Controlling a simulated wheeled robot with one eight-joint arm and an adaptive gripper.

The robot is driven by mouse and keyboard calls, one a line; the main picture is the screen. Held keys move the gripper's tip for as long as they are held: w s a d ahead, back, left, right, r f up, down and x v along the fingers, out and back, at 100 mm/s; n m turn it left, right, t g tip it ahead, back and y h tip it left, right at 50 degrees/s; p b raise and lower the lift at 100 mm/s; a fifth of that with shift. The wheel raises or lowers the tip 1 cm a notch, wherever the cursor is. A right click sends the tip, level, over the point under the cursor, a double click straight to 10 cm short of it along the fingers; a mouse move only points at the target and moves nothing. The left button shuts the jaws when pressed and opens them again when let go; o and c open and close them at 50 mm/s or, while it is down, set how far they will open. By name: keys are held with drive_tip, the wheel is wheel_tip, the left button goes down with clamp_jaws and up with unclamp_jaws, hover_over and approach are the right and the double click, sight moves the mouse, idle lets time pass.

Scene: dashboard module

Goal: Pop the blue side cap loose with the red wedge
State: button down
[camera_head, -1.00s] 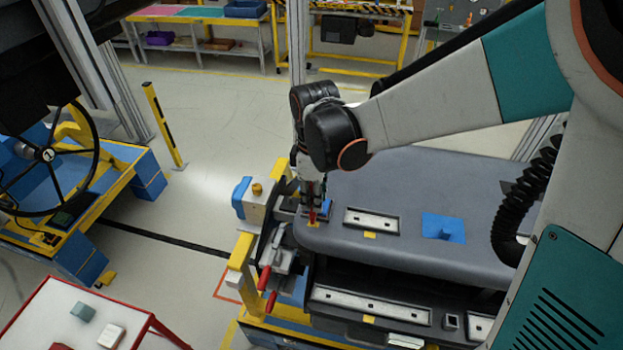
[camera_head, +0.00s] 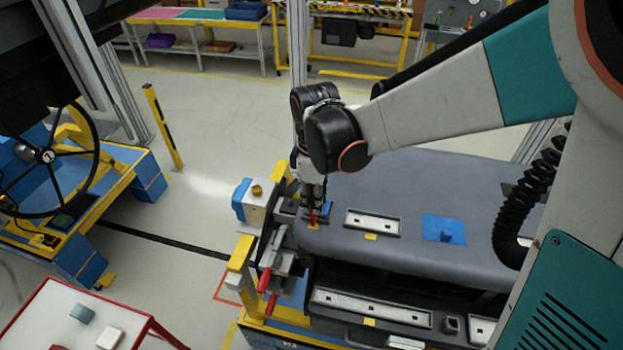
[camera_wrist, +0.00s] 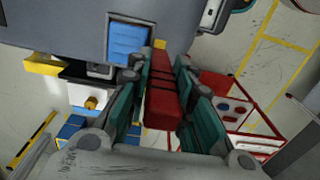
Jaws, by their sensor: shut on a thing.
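My gripper (camera_head: 313,200) points down over the left end of the grey dashboard. It is shut on the red wedge (camera_wrist: 162,92), whose red tip (camera_head: 313,218) shows below the fingers. In the wrist view the wedge lies between the two green-sided fingers (camera_wrist: 160,95). The blue side cap (camera_wrist: 128,46) sits in the grey panel, just left of the wedge's far end, by a small yellow mark (camera_wrist: 159,44). In the head view my gripper largely hides the cap. I cannot tell whether the wedge tip touches the cap's edge.
The grey dashboard (camera_head: 390,190) carries a silver vent strip (camera_head: 372,222) and a blue square (camera_head: 444,229). Red-handled clamps (camera_head: 268,282) and a blue-and-white block with a yellow knob (camera_head: 256,190) stand at its left end. A red-edged table (camera_head: 60,312) is at the lower left.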

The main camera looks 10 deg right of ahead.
drive_tip(key=shift+w+r+p, duration=0.1)
drive_tip(key=shift+r+p, duration=2.15)
drive_tip(key=shift+r, duration=1.25)
